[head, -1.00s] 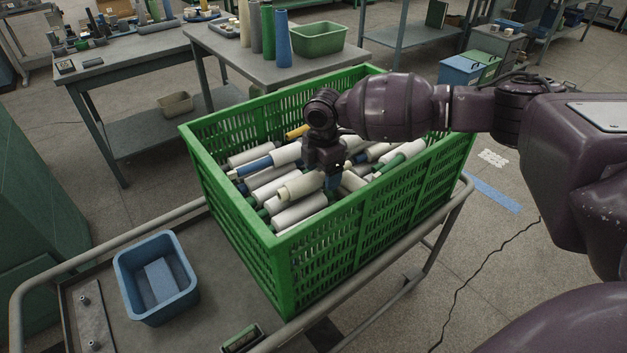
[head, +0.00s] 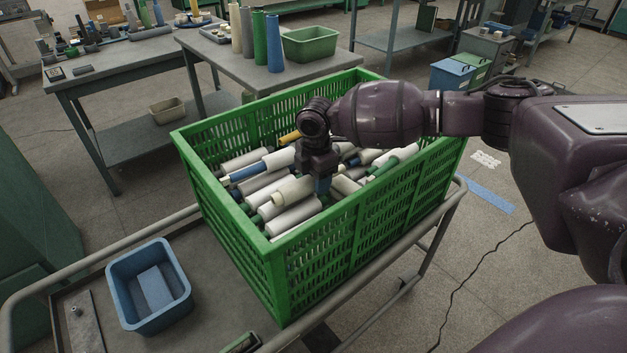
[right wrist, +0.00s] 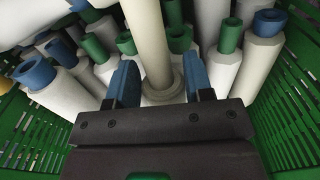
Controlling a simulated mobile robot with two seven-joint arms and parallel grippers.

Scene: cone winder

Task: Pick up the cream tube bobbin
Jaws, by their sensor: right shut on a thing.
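The cream tube bobbin (head: 294,189) lies slanted on top of the pile in the green crate (head: 330,245), its bare cream end toward the lower left. My right gripper (head: 322,184) points down into the crate and is shut on this bobbin, around its upper right part. In the right wrist view, the cream tube bobbin (right wrist: 149,38) runs between the two blue fingertips of my right gripper (right wrist: 160,78). The fingers hide part of it. My left gripper is not in view.
Several white bobbins with green or blue tube ends surround the held one closely. The slatted crate walls rise around the pile. A blue bin (head: 149,285) stands on the grey cart at left. A table (head: 240,72) with upright cones and a green tray (head: 310,43) is behind.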

